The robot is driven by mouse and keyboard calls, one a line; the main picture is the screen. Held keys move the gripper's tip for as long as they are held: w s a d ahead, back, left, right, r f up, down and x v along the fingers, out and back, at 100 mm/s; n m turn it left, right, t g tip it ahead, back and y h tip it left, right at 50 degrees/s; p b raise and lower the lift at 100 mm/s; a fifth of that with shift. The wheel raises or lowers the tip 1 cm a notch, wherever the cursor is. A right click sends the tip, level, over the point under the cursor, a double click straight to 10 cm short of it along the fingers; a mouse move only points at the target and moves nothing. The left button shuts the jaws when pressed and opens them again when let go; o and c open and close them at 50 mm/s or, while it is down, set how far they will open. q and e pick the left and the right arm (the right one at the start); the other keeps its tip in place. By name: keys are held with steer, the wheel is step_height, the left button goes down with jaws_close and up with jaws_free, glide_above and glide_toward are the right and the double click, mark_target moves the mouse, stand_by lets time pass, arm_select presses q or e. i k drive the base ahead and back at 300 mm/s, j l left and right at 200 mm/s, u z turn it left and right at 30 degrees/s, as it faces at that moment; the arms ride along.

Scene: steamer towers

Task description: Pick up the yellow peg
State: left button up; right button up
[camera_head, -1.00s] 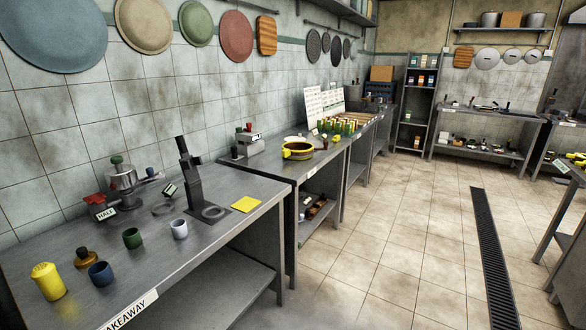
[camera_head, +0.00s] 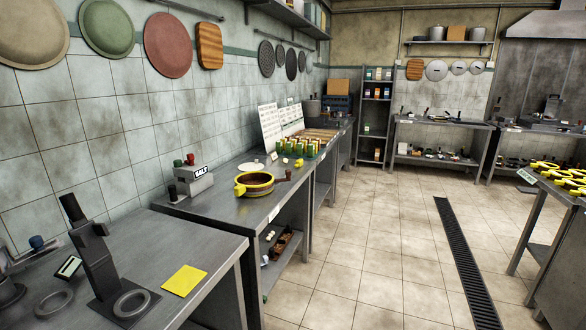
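I cannot single out a yellow peg for sure. A small yellow piece (camera_head: 299,163) lies on the second counter, to the right of a yellow-and-dark pan (camera_head: 254,184). Behind it stands a row of small green and yellow upright pieces (camera_head: 296,147), too small to tell apart. Neither of my grippers shows in this view.
The near counter (camera_head: 200,245) holds a dark stand (camera_head: 96,255) and a flat yellow square (camera_head: 184,280). Another table (camera_head: 562,192) with yellow items stands at the right. The tiled floor (camera_head: 370,240) between is clear, with a drain grate (camera_head: 465,265).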

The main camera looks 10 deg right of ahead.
mark_target(299, 162)
steer(key=i+l+z, duration=0.3)
steer(key=i, duration=0.4)
steer(key=i+l+z, duration=0.3)
steer(key=i, duration=0.4)
steer(key=i+l+z, duration=0.1)
steer(key=i+z, duration=0.2)
steer(key=i, duration=0.4)
steer(key=i+l+u, duration=0.1)
steer(key=i+u, duration=0.4)
steer(key=i+l+u, duration=0.2)
steer(key=u, duration=0.25)
steer(key=i+l+u, duration=0.35)
steer(key=u, duration=0.15)
steer(key=i+l+u, duration=0.3)
steer(key=l+u, duration=0.2)
steer(key=i+l+u, duration=0.2)
steer(key=l+u, duration=0.75)
steer(key=l, duration=0.2)
